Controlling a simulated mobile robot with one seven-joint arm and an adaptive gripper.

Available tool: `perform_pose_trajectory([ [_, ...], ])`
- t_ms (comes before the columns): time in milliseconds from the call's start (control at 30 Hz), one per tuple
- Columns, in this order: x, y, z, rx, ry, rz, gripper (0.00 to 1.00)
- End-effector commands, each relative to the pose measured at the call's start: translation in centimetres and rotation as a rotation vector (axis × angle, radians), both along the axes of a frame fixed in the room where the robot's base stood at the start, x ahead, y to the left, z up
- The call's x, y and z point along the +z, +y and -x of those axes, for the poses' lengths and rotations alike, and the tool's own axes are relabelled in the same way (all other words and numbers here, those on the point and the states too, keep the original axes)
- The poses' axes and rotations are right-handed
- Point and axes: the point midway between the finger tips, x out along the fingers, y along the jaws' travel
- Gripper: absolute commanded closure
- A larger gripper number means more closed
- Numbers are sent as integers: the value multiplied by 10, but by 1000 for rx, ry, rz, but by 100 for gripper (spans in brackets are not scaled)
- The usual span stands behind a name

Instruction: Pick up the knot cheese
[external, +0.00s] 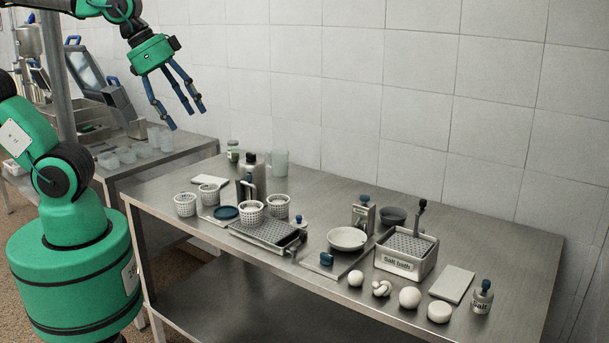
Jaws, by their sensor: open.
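The knot cheese (381,289) is a small white knotted piece on the steel table (330,200), near its front edge. It lies between a small white ball (356,278) on its left and a larger white ball (409,297) on its right. My gripper (176,112) is open and empty, with its blue fingers pointing down. It is high up at the left, above the table's back left end and far from the knot cheese.
A salt bath box (407,254) stands behind the knot cheese. A white bowl (347,239), a flat round white cheese (439,312), a salt bottle (482,297) and a white board (452,284) are nearby. Perforated baskets (251,212) stand left.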

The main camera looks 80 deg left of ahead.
Motion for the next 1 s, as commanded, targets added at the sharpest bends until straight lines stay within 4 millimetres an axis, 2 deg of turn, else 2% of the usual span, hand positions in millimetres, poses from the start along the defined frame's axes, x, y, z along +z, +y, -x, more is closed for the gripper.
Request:
perform_pose_trajectory([
  [233, 5, -13, -63, 5, 30, 24, 39],
  [467, -3, -29, -125, 14, 56, 47, 39],
  [767, -29, -52, -204, 27, 91, 72, 39],
  [1000, -64, -74, -264, 40, 118, 91, 39],
])
